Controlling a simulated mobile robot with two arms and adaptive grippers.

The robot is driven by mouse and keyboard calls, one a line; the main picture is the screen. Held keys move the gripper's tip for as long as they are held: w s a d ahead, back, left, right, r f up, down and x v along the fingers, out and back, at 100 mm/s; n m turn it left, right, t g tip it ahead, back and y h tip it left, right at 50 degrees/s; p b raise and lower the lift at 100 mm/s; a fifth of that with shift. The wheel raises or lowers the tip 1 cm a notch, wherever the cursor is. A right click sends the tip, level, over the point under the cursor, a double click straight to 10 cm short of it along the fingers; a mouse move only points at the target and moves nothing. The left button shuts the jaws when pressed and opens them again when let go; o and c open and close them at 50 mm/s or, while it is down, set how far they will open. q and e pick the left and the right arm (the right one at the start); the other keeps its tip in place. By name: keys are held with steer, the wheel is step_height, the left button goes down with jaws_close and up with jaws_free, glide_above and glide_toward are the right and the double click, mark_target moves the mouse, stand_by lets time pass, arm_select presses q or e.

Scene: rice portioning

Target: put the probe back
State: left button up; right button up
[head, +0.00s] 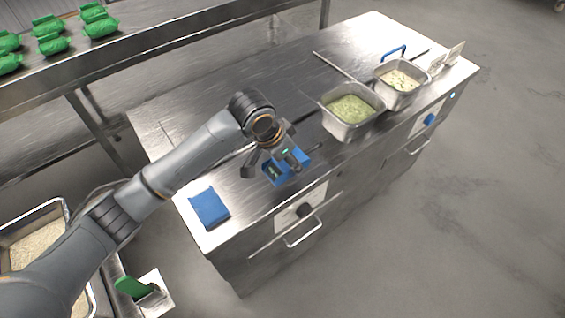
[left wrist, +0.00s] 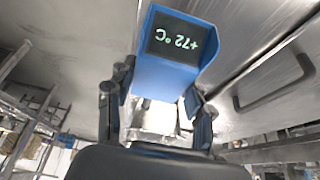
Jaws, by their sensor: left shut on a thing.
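The probe (head: 300,159) has a blue body and is held at my left gripper (head: 272,168), over the front part of the steel counter. In the left wrist view the probe (left wrist: 160,74) sits between the two fingers of my left gripper (left wrist: 158,100), which is shut on it. Its dark display reads +72 °C, upside down in that view. A thin dark rod seems to reach from it to the right in the head view. I cannot tell whether the probe touches the counter. My right gripper is in neither view.
A steel pan of green food (head: 352,127) and a pan of pale food (head: 416,91) stand right of the probe. A flat blue object (head: 209,207) lies to its left. Green containers (head: 53,45) stand on the back shelf. The counter's middle (head: 240,75) is clear.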

arm_select(q)
steer(key=shift+w+a+f, duration=0.25)
steer(key=shift+w+f, duration=0.1)
steer(key=shift+f, duration=0.15)
steer(key=shift+w+a+f, duration=0.2)
steer(key=shift+w+f, duration=0.1)
steer(key=shift+f, duration=0.2)
steer(key=f, duration=0.1)
steer(key=f+p, duration=0.1)
steer(key=f, duration=0.1)
steer(key=shift+w+a+f+p, duration=0.1)
steer(key=shift+w+a+p, duration=0.15)
steer(key=shift+p, duration=0.1)
steer(key=shift+f, duration=0.25)
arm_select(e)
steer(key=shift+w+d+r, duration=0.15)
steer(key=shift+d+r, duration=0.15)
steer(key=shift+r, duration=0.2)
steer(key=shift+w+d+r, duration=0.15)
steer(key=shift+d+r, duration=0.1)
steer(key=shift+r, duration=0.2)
arm_select(q)
steer(key=shift+f, duration=0.15)
steer(key=o, duration=1.2)
steer(key=shift+c, duration=0.2)
